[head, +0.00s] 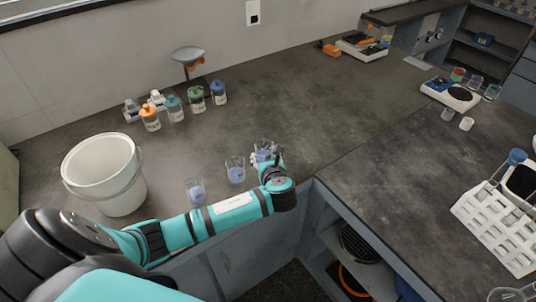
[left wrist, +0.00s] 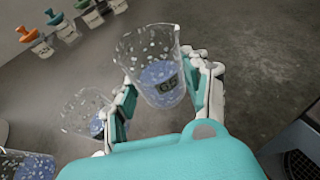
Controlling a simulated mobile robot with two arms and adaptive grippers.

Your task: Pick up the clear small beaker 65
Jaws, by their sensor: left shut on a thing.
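A clear small beaker (left wrist: 150,52) with blue contents and a dark label stands between the fingers of my left gripper (left wrist: 162,92) in the left wrist view. The label is too blurred to read surely. My left gripper is shut on this beaker, with a finger on either side. In the head view the beaker (head: 263,146) is partly hidden by my gripper (head: 268,159), near the counter's front edge. I cannot tell whether its base touches the counter. Two similar beakers stand to its left, one close (head: 235,170) and one farther (head: 195,190). My right gripper is not in view.
A white bucket (head: 103,168) stands at the left of the counter. Several bottles with coloured caps (head: 174,108) stand behind. A white tube rack (head: 492,228) and a balance (head: 451,94) are on the right counter. The counter behind my gripper is clear.

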